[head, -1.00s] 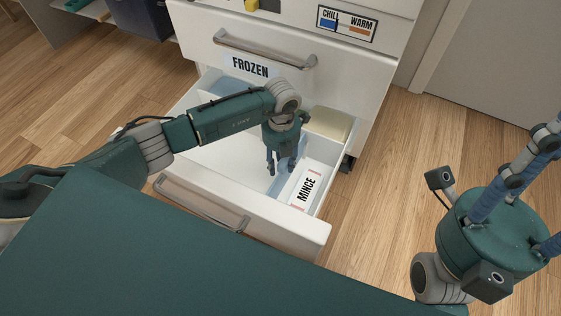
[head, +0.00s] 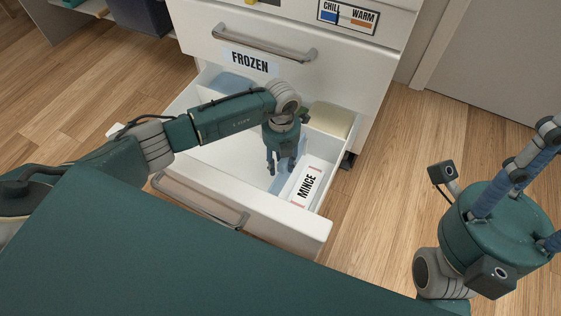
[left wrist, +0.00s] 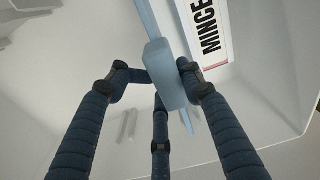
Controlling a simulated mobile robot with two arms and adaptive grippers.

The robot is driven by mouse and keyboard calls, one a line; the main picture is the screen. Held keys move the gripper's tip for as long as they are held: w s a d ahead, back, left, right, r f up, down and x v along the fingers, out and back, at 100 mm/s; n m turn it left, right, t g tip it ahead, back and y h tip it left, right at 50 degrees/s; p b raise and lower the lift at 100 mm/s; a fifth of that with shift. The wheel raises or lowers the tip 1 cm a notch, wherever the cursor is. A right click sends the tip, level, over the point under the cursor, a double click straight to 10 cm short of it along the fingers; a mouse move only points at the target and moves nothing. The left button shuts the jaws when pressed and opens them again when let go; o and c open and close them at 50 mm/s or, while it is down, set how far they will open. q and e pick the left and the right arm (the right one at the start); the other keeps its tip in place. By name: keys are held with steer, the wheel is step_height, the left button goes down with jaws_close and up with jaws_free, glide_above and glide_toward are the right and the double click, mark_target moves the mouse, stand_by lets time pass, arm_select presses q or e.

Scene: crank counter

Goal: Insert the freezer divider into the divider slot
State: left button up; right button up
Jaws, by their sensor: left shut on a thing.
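The freezer divider is a light blue panel with a thick grip block; in the left wrist view its block (left wrist: 166,76) is between my left fingers. In the head view the divider (head: 277,184) shows below my left gripper (head: 281,168), inside the open white drawer (head: 285,222). The left gripper is shut on it. The divider stands beside the white MINCE box (head: 307,186). Pale ribs (left wrist: 126,126) show on the drawer's inside in the left wrist view; I cannot tell whether the divider's edge sits in the slot. My right gripper (head: 525,195) is at the right, fingertips cut off.
A cream block (head: 331,119) and a pale blue block (head: 232,85) lie at the drawer's back. The drawer front has a metal handle (head: 200,200). The FROZEN drawer front (head: 300,75) rises behind. Wooden floor lies free at right.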

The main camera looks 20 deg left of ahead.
arm_select(q)
steer(key=o, duration=1.5)
